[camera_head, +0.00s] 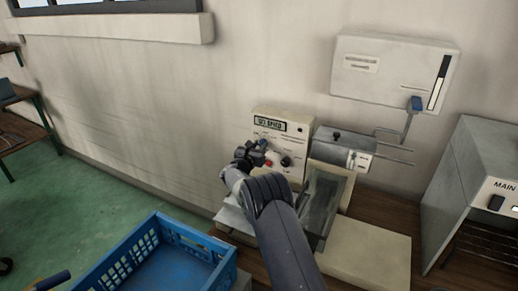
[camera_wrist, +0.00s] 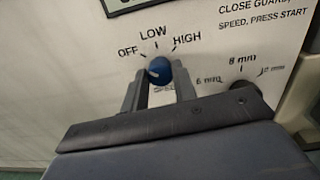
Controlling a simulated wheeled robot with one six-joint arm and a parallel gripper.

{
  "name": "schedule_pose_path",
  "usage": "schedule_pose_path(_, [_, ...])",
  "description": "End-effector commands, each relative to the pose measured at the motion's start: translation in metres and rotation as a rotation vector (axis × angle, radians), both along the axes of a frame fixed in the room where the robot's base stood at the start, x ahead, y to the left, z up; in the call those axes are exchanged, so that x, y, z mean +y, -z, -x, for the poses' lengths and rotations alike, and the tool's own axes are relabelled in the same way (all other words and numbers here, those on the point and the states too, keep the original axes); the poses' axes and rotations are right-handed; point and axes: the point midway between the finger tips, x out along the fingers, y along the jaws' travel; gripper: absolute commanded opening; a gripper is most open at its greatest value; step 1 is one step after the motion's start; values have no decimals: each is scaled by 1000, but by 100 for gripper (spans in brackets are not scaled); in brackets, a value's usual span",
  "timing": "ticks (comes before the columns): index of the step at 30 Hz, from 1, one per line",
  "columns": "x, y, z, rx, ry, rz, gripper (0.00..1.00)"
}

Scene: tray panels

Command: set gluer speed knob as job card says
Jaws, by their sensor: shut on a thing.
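The blue speed knob (camera_wrist: 160,69) is on a pale panel in the wrist view, with OFF, LOW and HIGH printed around its top. A pale mark shows on its left side, seemingly toward OFF. My gripper (camera_wrist: 157,80) has one finger on each side of the knob and is shut on it. In the head view my gripper (camera_head: 249,157) is at the front of the gluer (camera_head: 296,125) and hides much of the knob area. No readable job card shows.
A dark size knob (camera_wrist: 243,91) marked in mm is to the right. A red button (camera_head: 268,163) and black knob (camera_head: 286,162) are close to my gripper. A wall box (camera_head: 395,65) has a blue lever (camera_head: 416,103). A blue crate (camera_head: 150,262) stands at front left.

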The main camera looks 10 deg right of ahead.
Motion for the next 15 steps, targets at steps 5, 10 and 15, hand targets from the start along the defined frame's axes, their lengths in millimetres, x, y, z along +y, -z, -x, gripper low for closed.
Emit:
schedule_pose_path(5, [0, 7, 0, -41, 1, -55, 4])
schedule_pose_path(10, [0, 9, 0, -101, 0, -135, 4])
schedule_pose_path(15, [0, 9, 0, -168, 0, -229, 4])
